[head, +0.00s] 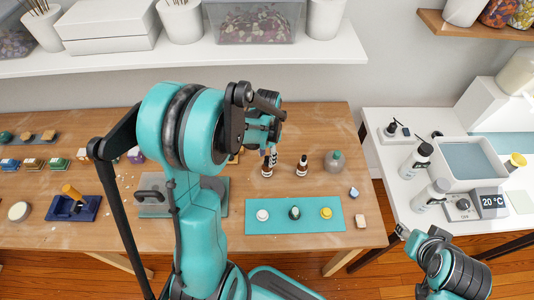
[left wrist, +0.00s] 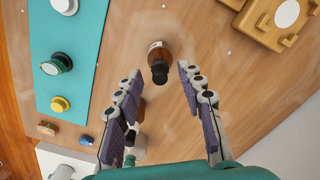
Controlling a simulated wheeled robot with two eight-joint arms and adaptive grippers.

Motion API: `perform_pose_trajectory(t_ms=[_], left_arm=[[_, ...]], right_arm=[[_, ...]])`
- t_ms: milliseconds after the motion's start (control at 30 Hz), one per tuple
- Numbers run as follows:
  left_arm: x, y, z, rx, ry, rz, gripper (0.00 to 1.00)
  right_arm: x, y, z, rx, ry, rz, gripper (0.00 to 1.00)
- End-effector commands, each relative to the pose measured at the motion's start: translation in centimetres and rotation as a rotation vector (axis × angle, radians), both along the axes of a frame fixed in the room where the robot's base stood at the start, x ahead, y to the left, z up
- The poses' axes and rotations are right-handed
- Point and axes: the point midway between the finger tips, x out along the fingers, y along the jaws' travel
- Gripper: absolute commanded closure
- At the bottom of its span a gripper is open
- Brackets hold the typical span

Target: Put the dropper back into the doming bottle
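A small amber bottle (head: 267,171) with a black top stands on the wooden table beneath my left gripper (head: 270,155). In the left wrist view the same bottle (left wrist: 158,52) lies ahead between the fingers. My left gripper (left wrist: 158,74) is open and empty there, with its purple pads apart on both sides. A second amber bottle (head: 302,167) with a black top stands to the right. It is partly hidden behind a finger in the wrist view. I cannot tell which black top is the dropper. My right gripper (head: 402,232) is at the lower right, too small to read.
A teal mat (head: 278,228) in front carries white, dark green and yellow-topped items. A round glass jar (head: 335,160) stands right of the bottles. A white side table (head: 375,125) holds white bottles and a water bath (head: 496,182). A shelf (head: 335,52) hangs above.

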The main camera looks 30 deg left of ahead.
Motion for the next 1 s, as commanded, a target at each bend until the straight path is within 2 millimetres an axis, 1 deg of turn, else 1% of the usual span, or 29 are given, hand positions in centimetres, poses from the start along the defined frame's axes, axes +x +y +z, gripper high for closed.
perform_pose_trajectory(t_ms=[67, 167, 500, 600, 767, 1000], left_arm=[[0.0, 0.0, 0.3, 0.0, 0.0, 0.0, 0.61], [0.0, 0.0, 1.5, 0.0, 0.0, 0.0, 0.61], [0.0, 0.0, 8.7, 0.0, 0.0, 0.0, 0.61], [0.0, 0.0, 10.3, 0.0, 0.0, 0.0, 0.61], [0.0, 0.0, 11.7, 0.0, 0.0, 0.0, 0.61], [0.0, 0.0, 12.0, 0.001, -0.001, 0.001, 0.61]], right_arm=[[0.0, 0.0, 0.0, 0.0, 0.0, 0.0, 0.57], [0.0, 0.0, 0.0, 0.0, 0.0, 0.0, 0.57], [0.0, 0.0, 0.0, 0.0, 0.0, 0.0, 0.57], [0.0, 0.0, 0.0, 0.0, 0.0, 0.0, 0.57], [0.0, 0.0, 0.0, 0.0, 0.0, 0.0, 0.57], [0.0, 0.0, 0.0, 0.0, 0.0, 0.0, 0.57]])
